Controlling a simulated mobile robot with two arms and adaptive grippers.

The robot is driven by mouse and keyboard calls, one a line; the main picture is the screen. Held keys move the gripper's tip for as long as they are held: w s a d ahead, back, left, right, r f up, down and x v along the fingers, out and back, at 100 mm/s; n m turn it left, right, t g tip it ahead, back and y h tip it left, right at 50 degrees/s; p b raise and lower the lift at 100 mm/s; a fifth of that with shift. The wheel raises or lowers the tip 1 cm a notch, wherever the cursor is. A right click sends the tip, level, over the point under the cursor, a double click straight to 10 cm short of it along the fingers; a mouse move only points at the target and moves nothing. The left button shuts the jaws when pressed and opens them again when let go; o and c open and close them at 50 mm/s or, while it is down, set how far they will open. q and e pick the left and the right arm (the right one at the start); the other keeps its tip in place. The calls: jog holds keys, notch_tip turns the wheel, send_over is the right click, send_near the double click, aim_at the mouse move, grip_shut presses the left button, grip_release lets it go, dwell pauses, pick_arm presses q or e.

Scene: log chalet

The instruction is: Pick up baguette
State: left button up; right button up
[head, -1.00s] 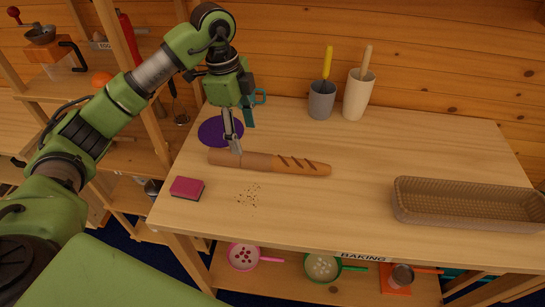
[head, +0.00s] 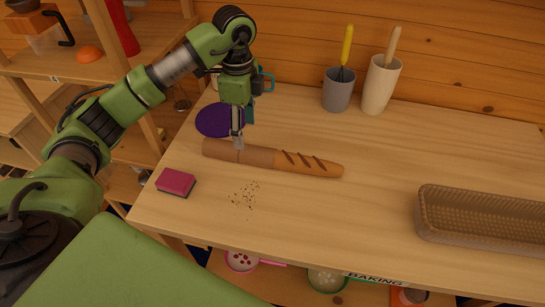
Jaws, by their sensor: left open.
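The baguette (head: 308,163) lies flat on the wooden table, running left to right. Its right part shows dark slashes, and its left part is smooth and browner. My left gripper (head: 238,142) points down over the left part of the baguette, with its fingertips at or just above the crust. I cannot tell whether they touch it. The jaws are open, seen nearly edge-on. My right gripper is not in view.
A purple disc (head: 220,120) and a teal mug (head: 265,82) are behind the gripper. A pink sponge (head: 176,182) and crumbs (head: 244,194) lie in front. A wicker basket (head: 485,243) sits at right. A grey cup (head: 338,92) and a cream cup (head: 379,86) stand at the back.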

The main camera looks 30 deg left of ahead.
aim_at(248, 148)
pick_arm(q)
notch_tip(248, 148, down, 5)
jog(key=shift+r+p, duration=0.1)
jog(key=shift+p, duration=0.2)
jog(key=f, duration=0.1)
jog(key=f+p, duration=0.1)
jog(key=f, duration=0.1)
jog(key=f+p, duration=0.1)
jog(key=shift+w+f, duration=0.35)
jog(key=shift+f, duration=0.3)
jog(key=c, duration=1.4)
